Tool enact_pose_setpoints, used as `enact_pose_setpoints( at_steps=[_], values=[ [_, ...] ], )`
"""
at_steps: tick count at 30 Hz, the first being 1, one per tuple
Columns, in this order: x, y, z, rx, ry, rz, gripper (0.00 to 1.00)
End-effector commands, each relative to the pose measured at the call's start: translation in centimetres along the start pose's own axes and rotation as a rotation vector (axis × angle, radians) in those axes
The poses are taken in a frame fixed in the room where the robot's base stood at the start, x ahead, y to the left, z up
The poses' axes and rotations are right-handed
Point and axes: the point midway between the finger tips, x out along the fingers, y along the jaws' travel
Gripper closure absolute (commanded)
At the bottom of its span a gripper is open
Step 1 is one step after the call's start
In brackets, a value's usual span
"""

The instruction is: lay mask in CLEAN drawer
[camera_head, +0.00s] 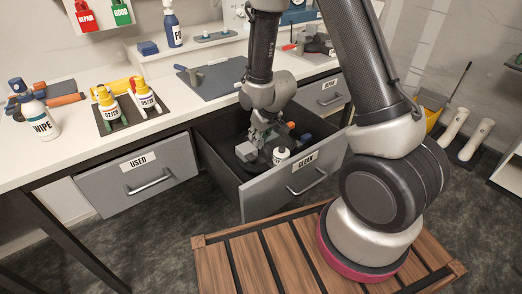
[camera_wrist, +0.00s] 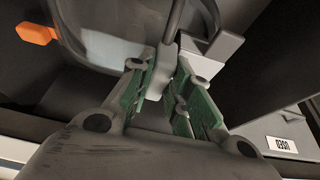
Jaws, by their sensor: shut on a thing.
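The CLEAN drawer (camera_head: 291,180) is pulled open under the bench. My gripper (camera_head: 264,137) is down inside it, pointing downward. In the wrist view my gripper's green-padded fingers (camera_wrist: 165,85) are shut on a pale grey part of the mask (camera_wrist: 158,84). A clear, visor-like surface (camera_wrist: 105,47) and a grey block (camera_wrist: 222,44) show close to the fingers. In the head view the mask is partly hidden by my gripper, with a grey part (camera_head: 246,152) showing at its left. I cannot tell whether the mask touches the drawer floor.
A white bottle-like item (camera_head: 281,156) and an orange-tipped item (camera_head: 291,125) are also in the CLEAN drawer, close to my gripper. The USED drawer (camera_head: 138,176) is at the left. The bench top (camera_head: 75,150) holds a WIPE bottle (camera_head: 40,121) and two yellow-topped bottles.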

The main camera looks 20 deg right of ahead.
Motion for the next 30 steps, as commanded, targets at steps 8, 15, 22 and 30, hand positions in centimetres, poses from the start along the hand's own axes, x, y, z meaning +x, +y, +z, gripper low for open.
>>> enact_pose_setpoints(
  at_steps=[8, 15, 22, 30],
  values=[
    [2.9, 0.0, 1.2, 0.001, -0.002, 0.0, 1.0],
    [5.1, 0.0, 2.0, 0.002, 0.001, 0.001, 1.0],
    [5.1, 0.0, 2.1, 0.002, 0.001, 0.0, 0.72],
    [5.1, 0.0, 2.1, 0.002, 0.001, 0.0, 0.59]
  ],
)
